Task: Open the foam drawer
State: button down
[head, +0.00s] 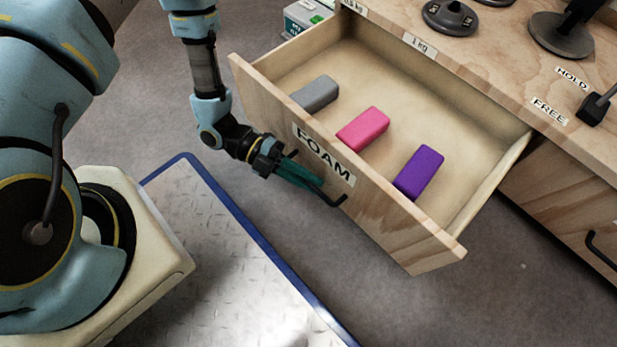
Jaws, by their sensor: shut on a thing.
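The foam drawer (395,217) is pulled well out of the wooden bench, and its inside shows. Its front carries a FOAM label (323,155). A grey foam block (315,93), a pink foam block (362,129) and a purple foam block (419,172) lie inside, apart from each other. The black drawer handle (337,201) shows at its right end below the label. My gripper (318,186) is at the front of the drawer, shut on the handle. The fingers hide the rest of the handle.
The wooden bench top (500,70) holds round dark weights (449,17) and a small lever (596,104) by HOLD and FREE labels. Another drawer with a black handle (598,252) is at the right. A blue-edged metal plate (215,255) lies below. Grey floor is clear at lower right.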

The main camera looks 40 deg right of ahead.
aim_at(302, 152)
jog(key=shift+r, duration=0.25)
dwell(0.4)
jog(key=d+p, duration=0.1)
jog(key=d, duration=0.4)
jog(key=shift+d+p, duration=0.25)
jog(key=shift+p, duration=0.1)
jog(key=c, duration=0.9)
grip_release()
jog(key=shift+a+f, duration=0.1)
jog(key=shift+w, duration=0.15)
jog(key=p+v, duration=0.3)
jog(key=v, duration=0.7)
jog(key=shift+w+a, duration=0.15)
jog(key=shift+w, duration=0.15)
